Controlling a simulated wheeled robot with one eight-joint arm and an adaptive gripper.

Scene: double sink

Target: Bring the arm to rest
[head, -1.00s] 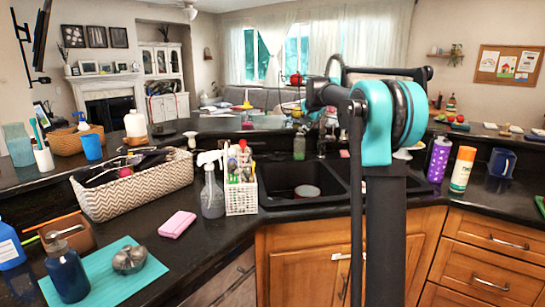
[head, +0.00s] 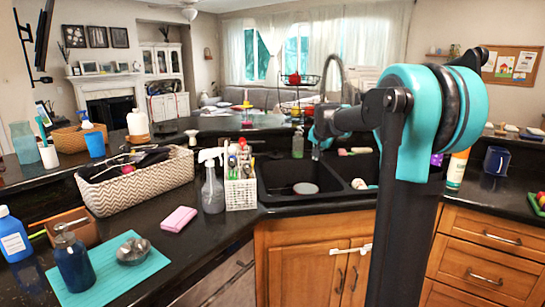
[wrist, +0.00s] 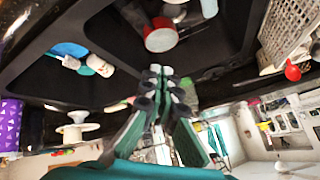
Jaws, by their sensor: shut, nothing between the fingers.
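My arm rises at the right of the head view, with a teal elbow joint, and its forearm reaches left over the sink. My gripper (head: 318,130) is at the far end of it, small and partly hidden by the forearm. In the wrist view my gripper (wrist: 160,80) has its dark fingers together and holds nothing. It hangs over the double sink (head: 278,186), apart from the things in it.
A white caddy (head: 241,192) and a spray bottle (head: 213,188) stand left of the sink. A tall faucet (head: 343,75) rises behind it, near my gripper. A blue mug (head: 497,160) stands at the right. The front counter right of the pink sponge (head: 178,219) is mostly clear.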

